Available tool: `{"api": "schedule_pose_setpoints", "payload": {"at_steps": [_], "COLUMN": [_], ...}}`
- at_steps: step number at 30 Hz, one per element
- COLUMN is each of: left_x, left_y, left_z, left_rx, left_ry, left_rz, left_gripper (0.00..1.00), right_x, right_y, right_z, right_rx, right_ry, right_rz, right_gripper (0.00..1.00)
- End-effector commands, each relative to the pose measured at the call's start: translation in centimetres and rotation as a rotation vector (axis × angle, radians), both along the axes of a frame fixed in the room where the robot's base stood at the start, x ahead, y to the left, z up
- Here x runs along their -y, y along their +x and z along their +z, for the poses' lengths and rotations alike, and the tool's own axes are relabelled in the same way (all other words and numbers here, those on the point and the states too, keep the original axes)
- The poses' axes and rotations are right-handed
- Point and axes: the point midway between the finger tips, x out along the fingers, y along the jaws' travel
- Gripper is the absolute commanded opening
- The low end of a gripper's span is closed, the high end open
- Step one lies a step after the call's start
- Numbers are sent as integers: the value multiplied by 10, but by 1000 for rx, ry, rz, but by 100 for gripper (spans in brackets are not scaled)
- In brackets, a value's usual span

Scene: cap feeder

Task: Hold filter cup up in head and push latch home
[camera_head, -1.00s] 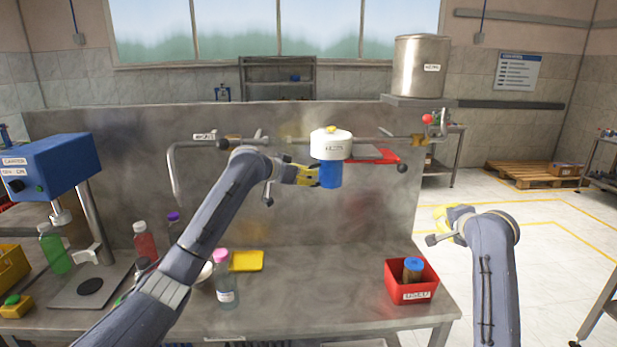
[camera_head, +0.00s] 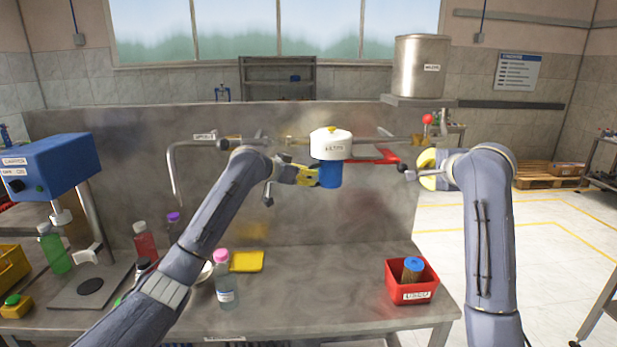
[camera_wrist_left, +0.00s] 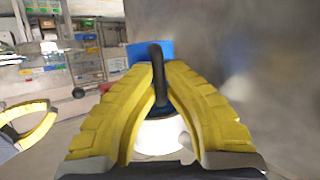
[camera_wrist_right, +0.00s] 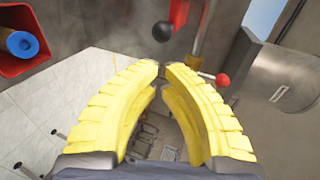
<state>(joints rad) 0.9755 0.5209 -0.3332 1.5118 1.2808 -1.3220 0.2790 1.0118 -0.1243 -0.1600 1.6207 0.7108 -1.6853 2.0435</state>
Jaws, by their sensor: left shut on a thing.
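The blue filter cup (camera_head: 329,175) is upright directly under the white labelled head (camera_head: 331,145). I cannot tell if any gap is left between them. My left gripper (camera_head: 314,176) is at the cup's left side, shut on its black handle (camera_wrist_left: 156,80). The cup's blue body (camera_wrist_left: 138,51) shows beyond the fingertips in the left wrist view. The red latch lever (camera_head: 376,157) extends right from the head and ends in a black knob (camera_head: 401,168). My right gripper (camera_wrist_right: 161,67) has its fingertips together and looks empty, just right of the knob (camera_wrist_right: 162,31).
A pipe runs behind the head, with a red-ball valve handle (camera_head: 427,119) near my right gripper. The steel tank (camera_head: 420,66) stands at the back right. A red box (camera_head: 411,291), a yellow pad (camera_head: 246,261) and several bottles are on the bench below.

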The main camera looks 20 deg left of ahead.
Motion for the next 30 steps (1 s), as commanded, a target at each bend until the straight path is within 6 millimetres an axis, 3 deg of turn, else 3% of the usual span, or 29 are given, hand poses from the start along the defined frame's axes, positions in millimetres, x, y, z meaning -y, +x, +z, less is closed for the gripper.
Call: {"api": "schedule_pose_setpoints", "payload": {"at_steps": [15, 30], "left_x": [0, 0], "left_y": [0, 0], "left_z": [1, 1], "left_rx": [2, 2], "left_ry": [-1, -1], "left_rz": [0, 0], "left_gripper": [0, 0], "right_x": [-19, -23], "right_y": [48, 60], "right_z": [-19, -23], "right_rx": [-2, 0], "right_ry": [-1, -1], "right_rz": [-1, 0], "right_gripper": [0, 0]}}
